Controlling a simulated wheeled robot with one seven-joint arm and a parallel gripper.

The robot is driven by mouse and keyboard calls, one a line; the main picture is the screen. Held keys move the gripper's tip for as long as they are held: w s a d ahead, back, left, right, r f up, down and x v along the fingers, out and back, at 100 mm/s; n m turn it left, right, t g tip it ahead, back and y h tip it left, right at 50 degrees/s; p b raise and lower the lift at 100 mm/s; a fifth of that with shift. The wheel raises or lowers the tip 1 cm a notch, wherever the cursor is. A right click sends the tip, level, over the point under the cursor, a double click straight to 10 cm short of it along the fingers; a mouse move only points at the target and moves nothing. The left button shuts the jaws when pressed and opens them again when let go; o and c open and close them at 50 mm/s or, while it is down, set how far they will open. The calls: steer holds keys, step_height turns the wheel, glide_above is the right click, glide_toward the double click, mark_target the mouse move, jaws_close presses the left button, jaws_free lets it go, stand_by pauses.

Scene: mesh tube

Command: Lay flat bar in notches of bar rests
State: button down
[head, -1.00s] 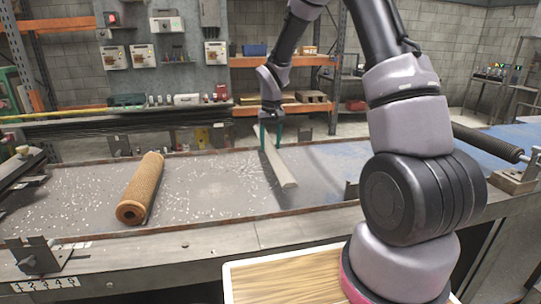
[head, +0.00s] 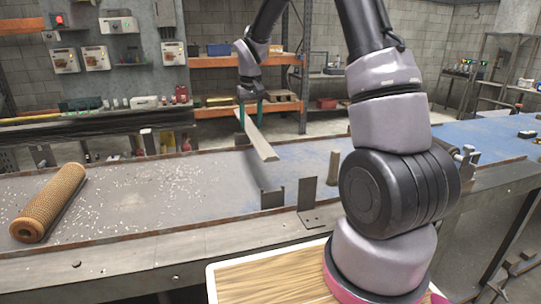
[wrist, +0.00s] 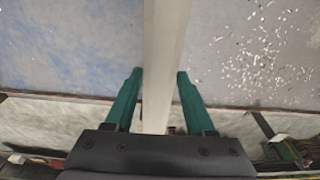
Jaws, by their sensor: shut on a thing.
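The flat bar (head: 259,142) is a long pale grey strip. My gripper (head: 250,116) is shut on it near its far end and holds it above the table, its near end pointing towards me and slightly right. In the wrist view the bar (wrist: 165,50) runs between the green fingers of my gripper (wrist: 160,75). A dark bracket with upturned ends (head: 272,199), which looks like a bar rest, stands at the table's near edge, below and in front of the bar's near end. Any matching far rest is not clear to me.
A brown mesh tube (head: 48,203) lies at the left of the table (head: 130,205). An upright angle plate (head: 310,203) and a small brown post (head: 333,168) stand right of the bracket. Small plates line the far edge. Pale flecks are scattered on the left half.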

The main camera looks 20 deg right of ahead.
steer(key=shift+d+f, duration=0.1)
steer(key=shift+d, duration=0.15)
step_height(320, 180, down, 10)
steer(key=shift+d+r, duration=0.15)
steer(key=shift+r, duration=0.1)
steer(key=shift+f, duration=0.15)
steer(key=shift+c, duration=1.2)
jaws_free()
